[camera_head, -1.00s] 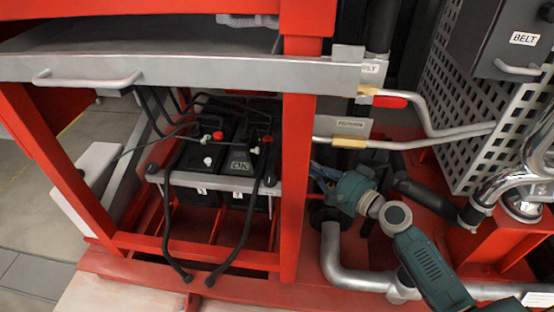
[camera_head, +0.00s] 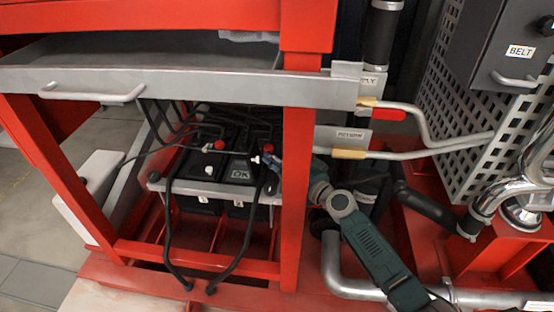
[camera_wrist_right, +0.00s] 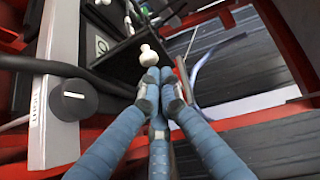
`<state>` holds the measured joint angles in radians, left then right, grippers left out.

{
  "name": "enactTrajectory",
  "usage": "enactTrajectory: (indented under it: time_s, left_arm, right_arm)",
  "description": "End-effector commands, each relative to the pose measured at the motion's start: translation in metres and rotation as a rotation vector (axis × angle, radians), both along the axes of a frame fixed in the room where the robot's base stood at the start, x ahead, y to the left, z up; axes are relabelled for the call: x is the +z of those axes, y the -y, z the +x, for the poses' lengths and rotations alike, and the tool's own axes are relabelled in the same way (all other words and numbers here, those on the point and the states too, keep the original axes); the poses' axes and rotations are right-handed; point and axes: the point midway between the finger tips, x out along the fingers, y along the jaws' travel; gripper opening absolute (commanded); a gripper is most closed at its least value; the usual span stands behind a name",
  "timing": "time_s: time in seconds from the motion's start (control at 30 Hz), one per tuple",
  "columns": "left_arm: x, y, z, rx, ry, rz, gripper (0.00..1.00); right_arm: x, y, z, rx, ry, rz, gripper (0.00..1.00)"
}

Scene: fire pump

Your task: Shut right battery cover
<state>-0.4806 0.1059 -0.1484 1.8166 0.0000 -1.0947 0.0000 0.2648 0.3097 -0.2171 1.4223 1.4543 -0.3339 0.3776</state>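Two black batteries stand side by side in the red frame; the right battery (camera_head: 241,176) has an "OK" mark on top. A red cap (camera_head: 268,147) and a small white knob (camera_head: 255,159) sit on its top. I cannot clearly pick out a separate cover. My right gripper (camera_head: 270,163) reaches past the red post to the right battery's top right edge. In the right wrist view its blue fingers (camera_wrist_right: 160,78) are drawn together, with nothing visible between them. Their tips are close to a white ball-shaped knob (camera_wrist_right: 149,56); contact is unclear. My left gripper is out of view.
The red post (camera_head: 297,190) stands close beside my right gripper. A grey drawer (camera_head: 200,88) with a handle lies above the batteries. Black cables (camera_head: 246,222) hang in front of them. Pipes with red and yellow handles (camera_head: 390,112) are at the right.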

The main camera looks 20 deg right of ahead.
Motion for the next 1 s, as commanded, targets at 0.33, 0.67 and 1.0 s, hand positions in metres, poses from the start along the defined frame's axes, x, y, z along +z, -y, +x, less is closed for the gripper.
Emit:
enactTrajectory:
  time_s: [0.33, 0.67, 1.0]
  left_arm:
    - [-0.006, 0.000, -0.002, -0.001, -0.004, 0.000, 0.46]
    - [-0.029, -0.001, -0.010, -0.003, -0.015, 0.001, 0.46]
    - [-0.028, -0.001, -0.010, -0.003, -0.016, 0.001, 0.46]
  right_arm:
    - [0.006, -0.008, 0.003, 0.001, 0.001, 0.002, 0.00]
    - [0.013, -0.039, 0.016, 0.001, 0.000, 0.000, 0.00]
    - [0.013, -0.038, 0.016, 0.000, 0.000, 0.000, 0.00]
